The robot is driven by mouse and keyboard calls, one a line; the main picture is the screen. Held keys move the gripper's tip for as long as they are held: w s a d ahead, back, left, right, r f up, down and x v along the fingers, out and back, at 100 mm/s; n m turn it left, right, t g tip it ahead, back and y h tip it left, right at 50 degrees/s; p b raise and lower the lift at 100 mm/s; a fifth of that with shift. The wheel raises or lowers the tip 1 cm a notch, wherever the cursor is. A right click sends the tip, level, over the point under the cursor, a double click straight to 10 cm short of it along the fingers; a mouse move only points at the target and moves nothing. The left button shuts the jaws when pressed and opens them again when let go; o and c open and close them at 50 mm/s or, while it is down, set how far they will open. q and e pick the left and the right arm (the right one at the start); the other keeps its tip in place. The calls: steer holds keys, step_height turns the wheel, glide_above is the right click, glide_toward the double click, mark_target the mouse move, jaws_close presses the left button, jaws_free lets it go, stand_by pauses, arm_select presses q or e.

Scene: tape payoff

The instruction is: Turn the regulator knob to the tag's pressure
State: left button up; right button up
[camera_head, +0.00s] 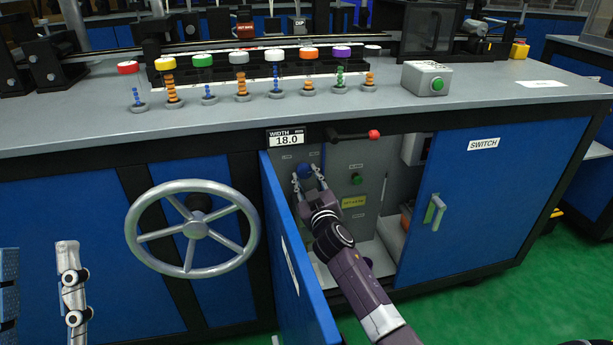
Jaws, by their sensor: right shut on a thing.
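The regulator knob (303,170) is blue and sits on the grey panel inside the open cabinet. My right gripper (308,182) is shut on it, with one thin finger on each side. The fingers cover part of the knob, and its setting cannot be read. A yellow tag (354,202) with small dark print is on the panel, right of the gripper; its print is too small to read surely. Silver jointed parts of my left gripper (72,290) show at the lower left, away from the cabinet; its opening is unclear.
The blue cabinet door (290,260) stands open close left of my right arm. A green button (356,180) is on the panel, and a red-tipped lever (374,134) is above. A large handwheel (195,229) is left. A display (286,138) reads WIDTH 18.0.

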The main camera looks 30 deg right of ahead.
steer(key=shift+n, duration=1.2)
arm_select(q)
steer(key=w+f+g+y+p, duration=0.1)
steer(key=w+f+g, duration=0.2)
steer(key=w+f, duration=0.1)
steer(key=shift+d+f, duration=0.25)
steer(key=shift+f, duration=0.2)
arm_select(e)
steer(key=shift+n, duration=1.3)
steer(key=o, duration=1.2)
steer(key=shift+c, duration=0.2)
arm_select(q)
steer(key=shift+s, duration=0.1)
arm_select(e)
steer(key=v, duration=1.2)
steer(key=shift+s+d+f, duration=0.1)
steer(key=shift+d, duration=0.05)
